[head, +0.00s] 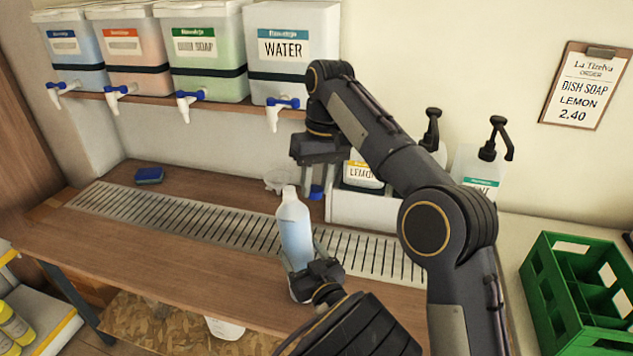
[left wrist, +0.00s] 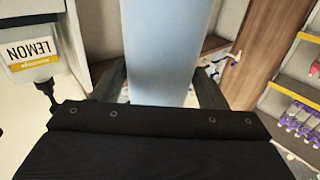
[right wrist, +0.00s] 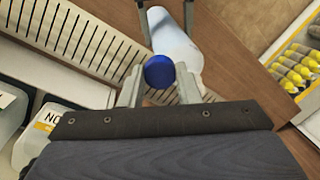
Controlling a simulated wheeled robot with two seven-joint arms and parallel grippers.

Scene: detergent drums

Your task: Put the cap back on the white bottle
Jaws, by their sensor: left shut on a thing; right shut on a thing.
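The white bottle (head: 294,230) stands upright, slightly tilted, at the front of the counter, its narrow neck uncapped. My left gripper (head: 306,262) is shut around its lower body. In the left wrist view the pale bottle body (left wrist: 165,50) fills the space between the fingers (left wrist: 160,90). My right gripper (head: 317,178) is shut on the blue cap (head: 317,192), to the right of the bottle's neck and apart from it. In the right wrist view the cap (right wrist: 160,72) sits between the fingertips (right wrist: 160,85), with the bottle (right wrist: 178,45) beyond it, partly hidden.
A metal drip grate (head: 200,218) runs along the counter. Drums with blue-handled taps, including the water drum (head: 290,45), stand on the shelf above. Pump bottles (head: 482,165) stand at right, near a green crate (head: 575,290). A blue sponge (head: 149,175) lies at back left.

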